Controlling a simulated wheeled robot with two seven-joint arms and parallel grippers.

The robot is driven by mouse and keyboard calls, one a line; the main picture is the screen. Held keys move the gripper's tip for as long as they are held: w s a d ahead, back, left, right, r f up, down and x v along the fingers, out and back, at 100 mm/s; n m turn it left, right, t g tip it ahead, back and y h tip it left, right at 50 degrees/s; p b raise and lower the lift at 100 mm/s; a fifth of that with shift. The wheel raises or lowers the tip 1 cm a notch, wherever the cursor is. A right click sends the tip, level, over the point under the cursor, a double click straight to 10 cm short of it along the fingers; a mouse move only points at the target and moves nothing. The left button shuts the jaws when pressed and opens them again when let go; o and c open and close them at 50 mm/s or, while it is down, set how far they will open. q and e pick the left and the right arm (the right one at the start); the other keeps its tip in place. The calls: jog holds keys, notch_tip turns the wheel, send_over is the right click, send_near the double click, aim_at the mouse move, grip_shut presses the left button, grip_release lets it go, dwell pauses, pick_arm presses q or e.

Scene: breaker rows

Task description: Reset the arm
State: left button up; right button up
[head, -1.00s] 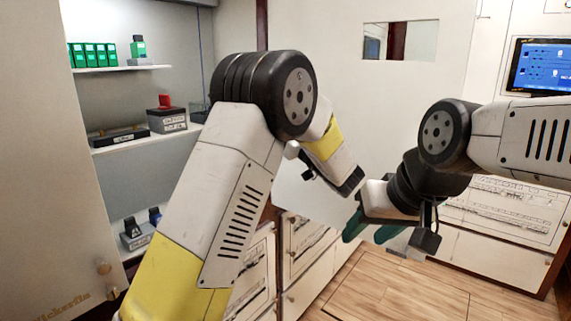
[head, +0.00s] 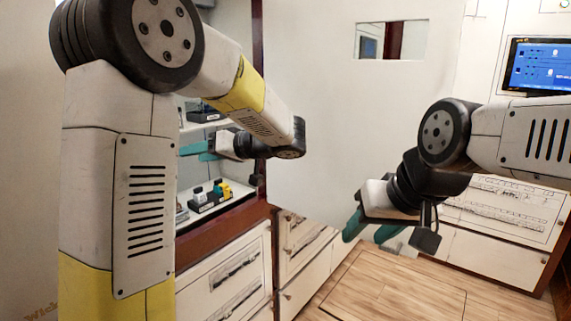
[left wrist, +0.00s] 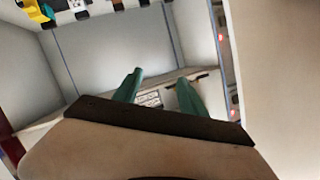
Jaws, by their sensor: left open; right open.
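My left arm rises at the left of the head view and bends over toward the shelf cabinet. Its gripper (head: 192,149) points left in front of the shelves, with teal fingers. In the left wrist view the two teal fingers (left wrist: 158,92) stand apart with nothing between them, so it is open and empty. My right gripper (head: 372,232) hangs low at the right of the head view, over the wooden floor. Its teal fingers are open and I see nothing held in them.
The shelf cabinet is partly hidden behind my left arm. A lower shelf carries a dark tray (head: 209,197) with small white and yellow items. White drawers (head: 232,278) stand below. A blue screen (head: 540,65) is at the upper right. The wooden floor (head: 385,285) is clear.

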pick_arm(q)
jog(key=s+a+f+m+g+h, duration=0.1)
jog(key=s+f+m+g+h, duration=0.1)
jog(key=s+f+h, duration=0.45)
jog(key=s+a+f+m+g+h, duration=0.1)
jog(key=s+m+h, duration=0.15)
jog(key=s, duration=0.65)
jog(key=s+d+m+t+h, duration=0.3)
jog(key=s+d+m+h, duration=0.1)
jog(key=s+d+h, duration=0.3)
jog(key=shift+s+d+r+t, duration=0.3)
jog(key=shift+d+r+t, duration=0.15)
jog(key=shift+d, duration=0.55)
